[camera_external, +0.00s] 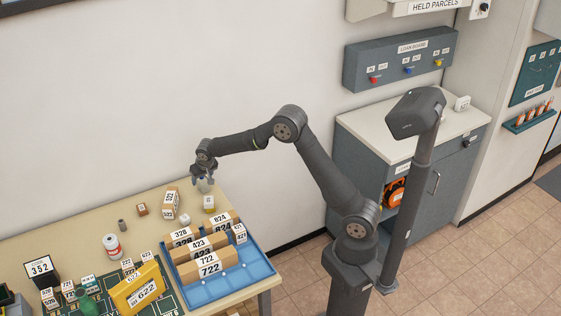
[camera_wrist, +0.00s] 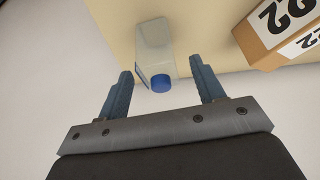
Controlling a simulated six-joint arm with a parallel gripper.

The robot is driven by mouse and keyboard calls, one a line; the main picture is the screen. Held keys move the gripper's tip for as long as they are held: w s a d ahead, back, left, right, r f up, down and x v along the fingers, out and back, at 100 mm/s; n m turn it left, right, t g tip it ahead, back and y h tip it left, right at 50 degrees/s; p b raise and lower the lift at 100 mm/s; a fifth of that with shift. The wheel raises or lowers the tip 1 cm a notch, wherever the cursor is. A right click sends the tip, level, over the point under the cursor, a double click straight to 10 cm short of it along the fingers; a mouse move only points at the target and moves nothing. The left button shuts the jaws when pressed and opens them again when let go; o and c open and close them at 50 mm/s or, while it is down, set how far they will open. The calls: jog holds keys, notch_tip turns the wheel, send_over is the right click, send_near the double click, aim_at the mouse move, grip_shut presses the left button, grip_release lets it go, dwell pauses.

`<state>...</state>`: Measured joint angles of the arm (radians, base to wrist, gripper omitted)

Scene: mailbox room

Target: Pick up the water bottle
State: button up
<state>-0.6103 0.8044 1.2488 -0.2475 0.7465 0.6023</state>
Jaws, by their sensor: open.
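The water bottle is a clear, pale bottle (camera_wrist: 154,38) with a blue cap in the wrist view, over the tan tabletop. My gripper (camera_wrist: 161,72) is open, with one blue-grey finger on each side of the bottle's cap end. Both fingers look apart from the bottle, and nothing is held. In the external view my gripper (camera_external: 203,180) is low at the back edge of the table, near the wall. A pale shape, likely the bottle, shows at its fingers, partly hidden by them.
A numbered carton (camera_wrist: 283,30) stands right of the bottle in the wrist view. The wall is close behind.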

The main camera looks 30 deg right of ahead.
jog(key=shift+x, duration=1)
jog(key=c, duration=1.1)
jog(key=shift+o, duration=0.2)
jog(key=shift+r, duration=0.1)
